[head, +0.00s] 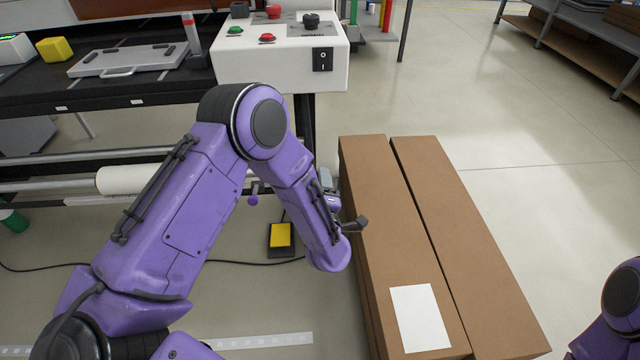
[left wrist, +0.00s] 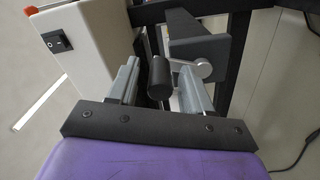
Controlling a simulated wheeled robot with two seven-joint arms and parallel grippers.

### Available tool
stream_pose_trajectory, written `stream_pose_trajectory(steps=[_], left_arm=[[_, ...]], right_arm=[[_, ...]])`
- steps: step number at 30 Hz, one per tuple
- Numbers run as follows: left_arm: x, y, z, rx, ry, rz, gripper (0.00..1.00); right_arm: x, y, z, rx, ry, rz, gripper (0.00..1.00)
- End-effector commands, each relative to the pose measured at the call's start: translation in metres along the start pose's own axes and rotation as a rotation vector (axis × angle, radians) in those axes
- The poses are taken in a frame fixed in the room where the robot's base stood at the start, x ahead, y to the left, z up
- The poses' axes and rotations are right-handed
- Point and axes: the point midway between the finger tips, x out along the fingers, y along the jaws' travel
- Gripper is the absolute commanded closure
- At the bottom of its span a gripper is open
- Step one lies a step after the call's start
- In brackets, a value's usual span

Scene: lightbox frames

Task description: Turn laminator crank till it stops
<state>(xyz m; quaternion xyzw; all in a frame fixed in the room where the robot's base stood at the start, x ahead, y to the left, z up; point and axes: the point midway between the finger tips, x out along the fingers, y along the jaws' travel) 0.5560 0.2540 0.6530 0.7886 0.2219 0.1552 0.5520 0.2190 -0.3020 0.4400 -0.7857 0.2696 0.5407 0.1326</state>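The laminator (head: 275,62) is a white-ended machine with a black bed in the head view. Its white side also shows in the left wrist view (left wrist: 105,30). In that view a black cylindrical crank handle (left wrist: 160,72) stands between the two grey fingers of my left gripper (left wrist: 158,88). The fingers are apart, one on each side, with gaps showing beside the handle. Behind it are a dark grey bracket and a silver lever (left wrist: 201,68). In the head view my forearm hides the crank and most of the left gripper (head: 327,180). My right gripper is out of view.
Two long brown cartons (head: 385,220) stand close to the right of my left forearm. A yellow foot pedal (head: 281,235) with a cable lies on the floor to its left. A white roll (head: 130,180) is under the machine.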

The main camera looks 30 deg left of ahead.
Motion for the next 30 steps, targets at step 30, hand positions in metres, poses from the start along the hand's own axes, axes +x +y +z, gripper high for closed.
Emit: stream_pose_trajectory(steps=[30], left_arm=[[-0.105,0.0,0.0,0.0,0.0,0.0,0.5]], right_arm=[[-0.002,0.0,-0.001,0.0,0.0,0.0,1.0]])
